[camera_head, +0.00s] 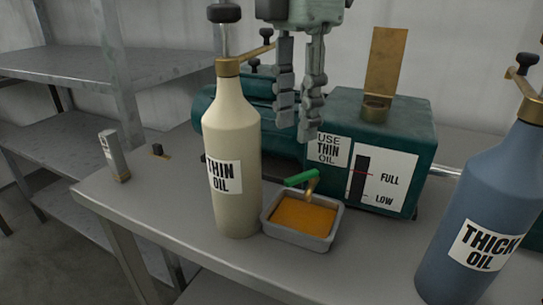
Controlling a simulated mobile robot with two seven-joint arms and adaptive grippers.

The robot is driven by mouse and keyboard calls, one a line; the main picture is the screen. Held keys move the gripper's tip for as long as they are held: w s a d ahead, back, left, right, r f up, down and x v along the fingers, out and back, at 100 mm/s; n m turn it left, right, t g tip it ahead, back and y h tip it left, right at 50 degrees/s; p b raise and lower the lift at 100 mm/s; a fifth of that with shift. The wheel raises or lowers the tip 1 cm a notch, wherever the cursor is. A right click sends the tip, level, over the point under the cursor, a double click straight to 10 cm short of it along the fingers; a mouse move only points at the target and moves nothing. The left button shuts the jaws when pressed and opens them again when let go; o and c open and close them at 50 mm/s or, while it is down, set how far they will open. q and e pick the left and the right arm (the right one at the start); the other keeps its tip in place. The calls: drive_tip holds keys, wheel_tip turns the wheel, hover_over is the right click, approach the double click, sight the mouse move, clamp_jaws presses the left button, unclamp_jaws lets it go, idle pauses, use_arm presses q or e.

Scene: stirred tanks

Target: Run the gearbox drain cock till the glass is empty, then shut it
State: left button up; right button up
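The green teal gearbox (345,105) stands on the table with a "USE THIN OIL" label and a sight glass (361,180) between FULL and LOW marks. The glass looks dark, with no oil level I can make out. The drain cock has a green lever (300,177) above a brass spout (311,188) at the gearbox foot. Below it a grey tray (292,238) holds orange oil. I cannot tell whether oil is running. My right gripper (297,128) hangs above the cock, fingers down and apart, with nothing seen between them. My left gripper is not in view.
A cream THIN OIL bottle (235,135) stands close left of the tray. A blue THICK OIL bottle (487,205) stands at the right. The brass filler lid (386,60) stands up on the gearbox. A small grey canister (115,157) is at the table's left. Metal shelves (60,65) are beyond.

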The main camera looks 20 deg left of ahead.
sight(296, 177)
drive_tip(key=f, duration=0.7)
drive_tip(key=shift+w+d+f, duration=0.1)
drive_tip(key=shift+d+f, duration=0.1)
drive_tip(key=shift+f, duration=0.2)
drive_tip(key=shift+c, duration=0.6)
clamp_jaws()
